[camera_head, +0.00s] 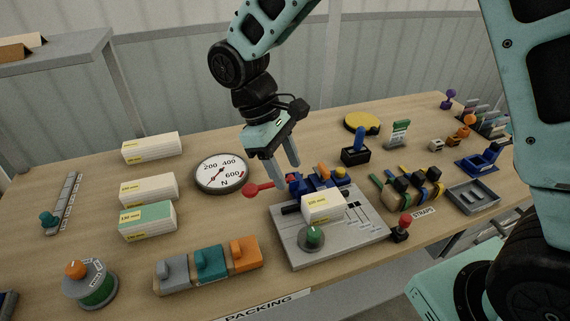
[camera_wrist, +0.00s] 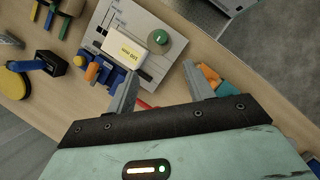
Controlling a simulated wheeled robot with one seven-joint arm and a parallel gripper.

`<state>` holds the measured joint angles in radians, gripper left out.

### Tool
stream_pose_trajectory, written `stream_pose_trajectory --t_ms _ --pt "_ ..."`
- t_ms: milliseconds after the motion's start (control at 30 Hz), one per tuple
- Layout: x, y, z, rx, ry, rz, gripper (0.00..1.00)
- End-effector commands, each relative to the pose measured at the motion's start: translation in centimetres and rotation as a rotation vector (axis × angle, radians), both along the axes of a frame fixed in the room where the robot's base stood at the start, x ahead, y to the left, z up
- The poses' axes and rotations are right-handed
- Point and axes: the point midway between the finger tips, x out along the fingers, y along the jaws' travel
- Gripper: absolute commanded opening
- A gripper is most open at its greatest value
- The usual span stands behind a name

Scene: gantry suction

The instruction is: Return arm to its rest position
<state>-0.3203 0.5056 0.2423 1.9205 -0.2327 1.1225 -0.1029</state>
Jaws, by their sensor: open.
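My gripper (camera_head: 278,170) hangs over the middle of the workbench with its jaws apart and nothing between them. In the head view its fingertips are just behind the grey panel (camera_head: 290,246), near the red-knobbed lever (camera_head: 252,190). In the wrist view my open gripper (camera_wrist: 158,85) shows both fingers at the bottom of the picture, with the panel (camera_wrist: 168,20) beyond them. A white block with a yellow label (camera_head: 323,207) rests on the panel, apart from the fingers. It also shows in the wrist view (camera_wrist: 126,48).
White labelled blocks (camera_head: 150,148) stand at the left. A round dial (camera_head: 222,173) lies left of my gripper. Coloured clamps (camera_head: 210,262) sit at the front edge. A blue-handled black block (camera_head: 355,154), straps and a grey tray (camera_head: 473,197) are at the right. The space above the bench is clear.

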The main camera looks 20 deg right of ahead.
Motion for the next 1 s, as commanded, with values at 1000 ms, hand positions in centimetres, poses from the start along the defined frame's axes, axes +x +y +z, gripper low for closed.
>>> stream_pose_trajectory --t_ms 1000 --pt "-17.7 1.3 4.2 0.302 -0.269 -0.122 0.52"
